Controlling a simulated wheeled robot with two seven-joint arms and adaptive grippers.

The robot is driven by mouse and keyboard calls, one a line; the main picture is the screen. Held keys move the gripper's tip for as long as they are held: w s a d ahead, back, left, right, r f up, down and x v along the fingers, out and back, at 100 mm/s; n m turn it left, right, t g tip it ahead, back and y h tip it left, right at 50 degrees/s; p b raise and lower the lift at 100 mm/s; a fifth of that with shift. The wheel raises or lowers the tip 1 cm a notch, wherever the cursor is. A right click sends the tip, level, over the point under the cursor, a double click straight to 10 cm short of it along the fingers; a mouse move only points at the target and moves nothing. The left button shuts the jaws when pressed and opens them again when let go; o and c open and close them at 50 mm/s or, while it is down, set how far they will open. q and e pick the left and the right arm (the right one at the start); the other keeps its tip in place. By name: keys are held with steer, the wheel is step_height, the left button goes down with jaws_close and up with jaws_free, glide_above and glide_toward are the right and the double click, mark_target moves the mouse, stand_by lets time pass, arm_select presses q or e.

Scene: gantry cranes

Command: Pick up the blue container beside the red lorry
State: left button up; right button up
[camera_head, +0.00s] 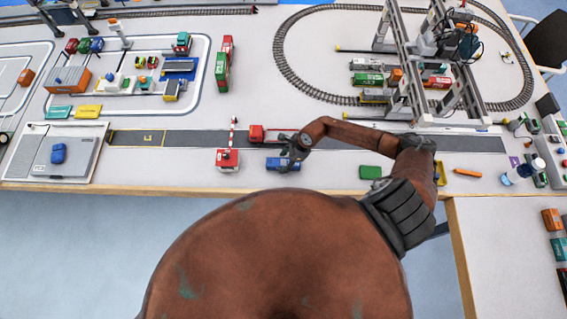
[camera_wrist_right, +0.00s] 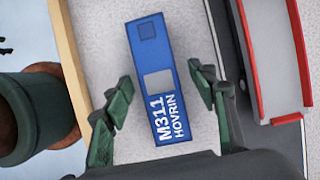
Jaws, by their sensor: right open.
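The blue container (camera_head: 283,164) lies on the white table near its front edge. In the right wrist view, the blue container (camera_wrist_right: 160,88) shows white lettering "M311 HOVRIN" and a pale grey patch. The red lorry (camera_head: 257,134) stands just behind it on the grey road, and its grey, red-edged trailer (camera_wrist_right: 272,55) shows at the right of the wrist view. My right gripper (camera_head: 290,153) is open over the container. In the wrist view, the right gripper's fingers (camera_wrist_right: 160,80) are on either side of the container, with gaps showing. My left gripper is not in view.
A red and white block with a barrier pole (camera_head: 228,160) stands left of the container. A green container (camera_head: 370,172) lies to the right. A gantry crane (camera_head: 430,60) stands behind at the right. The table's front edge (camera_head: 200,190) is close.

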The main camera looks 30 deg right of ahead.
steer(key=shift+a+f, duration=0.2)
steer(key=shift+f, duration=0.35)
steer(key=c, duration=1.3)
steer(key=shift+r, duration=0.1)
steer(key=shift+c, duration=0.2)
